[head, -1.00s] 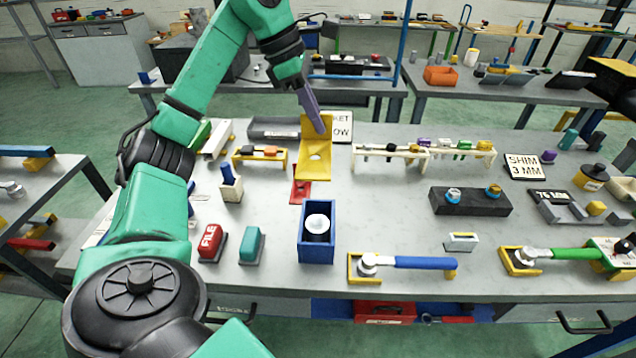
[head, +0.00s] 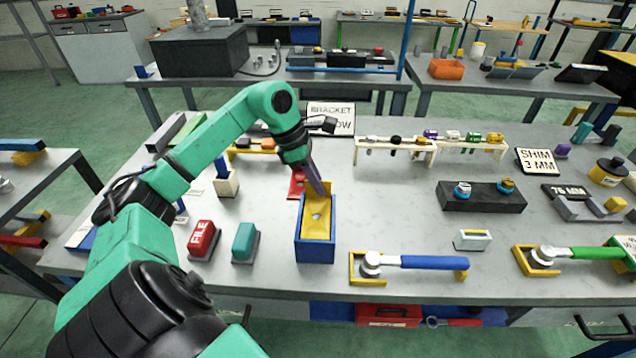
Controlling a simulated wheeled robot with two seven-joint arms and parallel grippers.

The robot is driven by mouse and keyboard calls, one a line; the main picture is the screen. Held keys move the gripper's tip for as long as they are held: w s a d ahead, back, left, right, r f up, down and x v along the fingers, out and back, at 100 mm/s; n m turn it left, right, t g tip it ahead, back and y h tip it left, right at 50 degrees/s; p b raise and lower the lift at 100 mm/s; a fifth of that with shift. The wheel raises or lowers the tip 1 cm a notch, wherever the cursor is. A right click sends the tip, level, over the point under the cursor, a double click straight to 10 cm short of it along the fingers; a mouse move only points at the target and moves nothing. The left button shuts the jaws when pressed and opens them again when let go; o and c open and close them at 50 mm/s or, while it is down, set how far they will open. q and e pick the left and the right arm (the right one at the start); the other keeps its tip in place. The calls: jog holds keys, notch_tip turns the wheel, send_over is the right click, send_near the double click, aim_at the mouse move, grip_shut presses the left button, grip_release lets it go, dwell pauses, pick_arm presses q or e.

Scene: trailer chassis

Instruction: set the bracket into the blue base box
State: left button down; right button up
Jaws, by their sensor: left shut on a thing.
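The yellow bracket (head: 317,218) is at the blue base box (head: 317,250), its flat plate with a hole lying within the box's walls. Its upright part rises at the box's back end. My left gripper (head: 319,190) comes down from the upper left and is shut on the bracket's upright part. Whether the bracket rests on the box's floor cannot be told. The white round part seen in the box earlier is hidden under the bracket. My right gripper is not in view.
A red file block (head: 203,240) and a teal block (head: 245,242) stand left of the box. A blue-handled tool (head: 430,262) lies to the right. A red plate (head: 297,184) lies behind the box. The bench between the box and the black block (head: 482,198) is clear.

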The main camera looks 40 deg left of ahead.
pick_arm(q)
jog(key=shift+f, duration=0.15)
jog(key=c, duration=1)
grip_release()
jog(key=shift+r, duration=0.35)
jog(key=b+v, duration=0.1)
jog(key=v, duration=0.5)
jog(key=p+v, duration=0.1)
jog(key=v, duration=0.4)
jog(key=shift+s+r, duration=0.1)
jog(key=shift+r, duration=0.25)
jog(key=shift+a, duration=0.1)
